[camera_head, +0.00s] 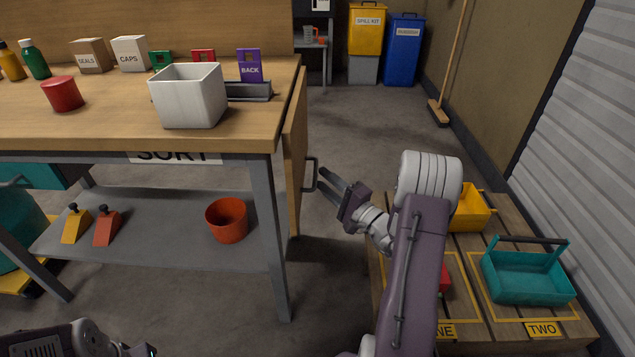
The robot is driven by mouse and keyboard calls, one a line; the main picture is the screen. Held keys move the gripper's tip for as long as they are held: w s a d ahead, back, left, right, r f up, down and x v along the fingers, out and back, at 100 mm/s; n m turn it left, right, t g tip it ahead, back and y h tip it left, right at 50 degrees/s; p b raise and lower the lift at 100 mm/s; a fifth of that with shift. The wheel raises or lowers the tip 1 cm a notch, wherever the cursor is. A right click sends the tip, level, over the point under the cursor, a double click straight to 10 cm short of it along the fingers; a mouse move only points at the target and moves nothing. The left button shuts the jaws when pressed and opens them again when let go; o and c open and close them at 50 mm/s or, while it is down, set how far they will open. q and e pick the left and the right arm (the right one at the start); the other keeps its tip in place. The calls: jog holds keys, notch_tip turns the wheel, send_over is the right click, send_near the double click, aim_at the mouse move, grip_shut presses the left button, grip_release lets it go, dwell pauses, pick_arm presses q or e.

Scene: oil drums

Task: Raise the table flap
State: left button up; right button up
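The wooden table flap (295,150) hangs down at the right end of the workbench (90,120). A dark grey bar handle (313,174) stands out from its outer face. My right gripper (326,180) is open just to the right of the handle, with its fingers pointing left towards it. I cannot tell whether a finger touches the handle. Part of my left arm shows at the bottom left; its gripper fingers are not visible.
On the bench near the flap stand a white square bin (189,97) and a purple BACK tag (249,66). A pallet (510,225) with a yellow crate (470,209) and teal basket (527,277) lies right. Open floor (350,120) is beyond the flap.

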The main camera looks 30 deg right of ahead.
jog(key=shift+b+x, duration=0.3)
jog(key=shift+x, duration=1.15)
grip_shut()
jog(key=shift+a, duration=0.1)
